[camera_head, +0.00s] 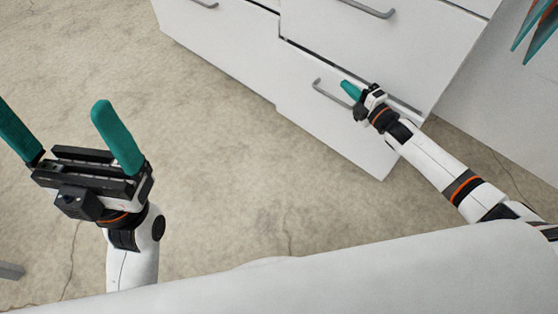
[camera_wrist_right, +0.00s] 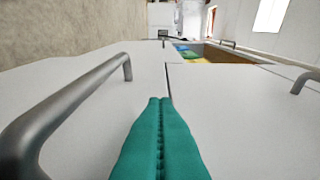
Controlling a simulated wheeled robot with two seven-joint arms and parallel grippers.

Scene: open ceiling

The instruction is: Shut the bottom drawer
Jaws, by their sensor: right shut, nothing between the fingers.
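The bottom drawer (camera_head: 340,140) is the low white front at the right of the cabinet in the head view. It stands out a little from the front above it, and a dark gap shows along its top edge. Its grey bar handle (camera_head: 328,95) is partly hidden by my right gripper (camera_head: 346,86), whose teal fingers are shut and empty beside it. The right wrist view shows the shut fingers (camera_wrist_right: 160,102) pointing along the white front, with a grey handle (camera_wrist_right: 75,100) to their left. I cannot tell if they touch the front. My left gripper (camera_head: 52,104) is open and empty above the floor.
The white cabinet (camera_head: 225,40) has other drawer fronts with bar handles, one at the top (camera_head: 368,9). The wrist view shows an open compartment (camera_wrist_right: 238,54) with coloured things farther off. Bare concrete floor (camera_head: 225,165) lies before the cabinet. Teal pointed shapes (camera_head: 535,30) show top right.

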